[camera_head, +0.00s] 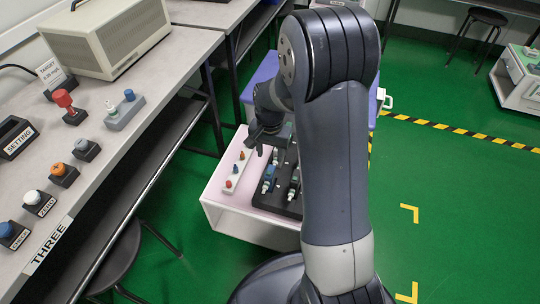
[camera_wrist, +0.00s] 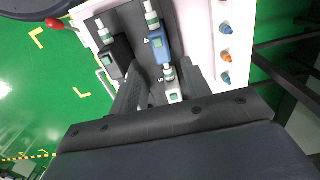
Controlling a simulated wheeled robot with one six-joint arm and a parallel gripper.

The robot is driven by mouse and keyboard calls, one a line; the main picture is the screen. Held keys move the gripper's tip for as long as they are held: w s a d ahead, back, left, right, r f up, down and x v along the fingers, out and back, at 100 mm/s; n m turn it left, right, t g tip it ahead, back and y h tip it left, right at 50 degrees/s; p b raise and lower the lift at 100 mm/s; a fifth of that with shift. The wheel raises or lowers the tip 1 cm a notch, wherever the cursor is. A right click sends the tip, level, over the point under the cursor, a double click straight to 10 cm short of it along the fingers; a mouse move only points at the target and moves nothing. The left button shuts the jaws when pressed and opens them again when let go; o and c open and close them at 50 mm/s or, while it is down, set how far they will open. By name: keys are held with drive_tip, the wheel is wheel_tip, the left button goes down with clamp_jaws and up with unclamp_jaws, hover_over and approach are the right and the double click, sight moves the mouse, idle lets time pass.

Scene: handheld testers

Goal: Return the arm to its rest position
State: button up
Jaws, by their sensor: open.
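My arm stands in the middle of the head view, reaching over a low white cart (camera_head: 216,196). My gripper (camera_head: 262,146) is above the cart, pointing down, partly hidden by my own arm. In the wrist view my gripper (camera_wrist: 163,85) has its two dark fingers spread apart. Handheld testers lie on a dark tray (camera_head: 277,193): a blue one (camera_wrist: 157,47), a black one (camera_wrist: 115,55) and a pale one (camera_wrist: 173,88). The pale one shows between the fingers; I see no finger closed on it.
At left, a long grey bench (camera_head: 110,150) carries knobs, a beige instrument (camera_head: 105,35) and signs. A stool (camera_head: 118,262) stands below it. Green floor (camera_head: 455,210) is clear at right.

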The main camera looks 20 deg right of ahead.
sight(270, 170)
idle(0.3)
wheel_tip(270, 170, down, 13)
drive_tip(key=b, duration=0.5)
wheel_tip(270, 170, up, 4)
drive_tip(key=shift+f+p, duration=0.2)
drive_tip(key=shift+p, duration=0.7)
drive_tip(key=shift+r, duration=0.65)
